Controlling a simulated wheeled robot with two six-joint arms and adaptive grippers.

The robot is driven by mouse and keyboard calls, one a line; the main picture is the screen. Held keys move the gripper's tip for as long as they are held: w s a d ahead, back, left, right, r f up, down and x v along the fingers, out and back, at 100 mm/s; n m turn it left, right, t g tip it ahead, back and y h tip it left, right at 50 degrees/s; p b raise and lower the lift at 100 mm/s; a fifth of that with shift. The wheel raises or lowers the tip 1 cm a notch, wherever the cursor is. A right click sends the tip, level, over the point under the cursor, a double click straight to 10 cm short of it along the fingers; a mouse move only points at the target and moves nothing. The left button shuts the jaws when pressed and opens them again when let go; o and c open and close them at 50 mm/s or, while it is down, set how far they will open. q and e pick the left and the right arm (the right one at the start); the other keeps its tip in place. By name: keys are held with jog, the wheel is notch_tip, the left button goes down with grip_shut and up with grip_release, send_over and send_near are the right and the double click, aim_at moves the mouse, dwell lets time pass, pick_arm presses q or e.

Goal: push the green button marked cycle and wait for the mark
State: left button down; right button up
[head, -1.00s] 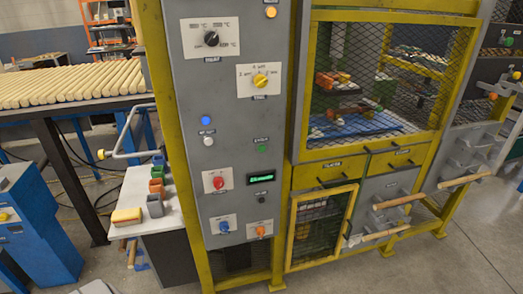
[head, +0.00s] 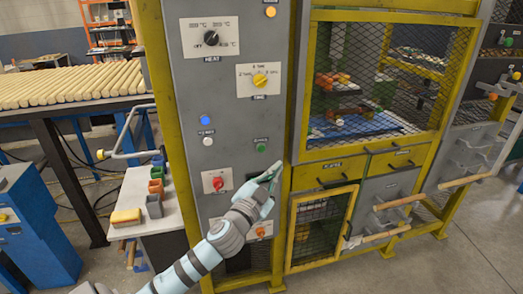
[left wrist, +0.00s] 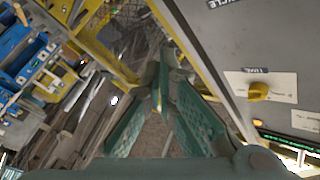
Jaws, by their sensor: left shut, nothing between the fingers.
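The round green button (head: 262,147) sits on the grey control panel (head: 222,100), under a small label too blurred to read. My left gripper (head: 279,170) is just below and right of it, apart from it in the picture. In the left wrist view my gripper's two teal fingers (left wrist: 163,75) close together at the tips with nothing between them. A label reading CYCLE (left wrist: 224,4) shows at the top edge of that view; the green button does not show there. A lit green display (left wrist: 290,150) shows at its lower right. My right gripper is not in view.
The panel also carries a lit blue lamp (head: 205,121), a white button (head: 208,141), a yellow knob (head: 260,80) and a red knob (head: 218,183). A yellow-framed mesh cabinet (head: 375,80) stands to the right. A bench (head: 150,190) with small coloured bins stands left.

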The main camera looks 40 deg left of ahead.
aim_at(263, 152)
pick_arm(q)
jog(key=shift+w+a, duration=0.1)
jog(key=shift+a, duration=0.05)
jog(key=shift+w+a+b, duration=0.25)
jog(key=shift+w+a, duration=0.55)
jog(key=shift+a, duration=0.35)
jog(key=shift+w+a+b, duration=0.25)
jog(key=shift+w+a, duration=0.6)
jog(key=shift+a, duration=0.35)
jog(key=shift+w+a+b, duration=0.25)
jog(key=shift+w+a, duration=0.55)
jog(key=shift+a, duration=0.35)
jog(key=shift+a+f, duration=0.1)
jog(key=shift+a, duration=0.05)
jog(key=shift+w+a, duration=0.15)
jog(key=shift+a, duration=0.05)
jog(key=shift+w+a, duration=0.2)
jog(key=shift+a, duration=0.1)
jog(key=shift+d, duration=0.1)
jog(key=shift+s+d, duration=0.45)
jog(key=shift+d, duration=0.1)
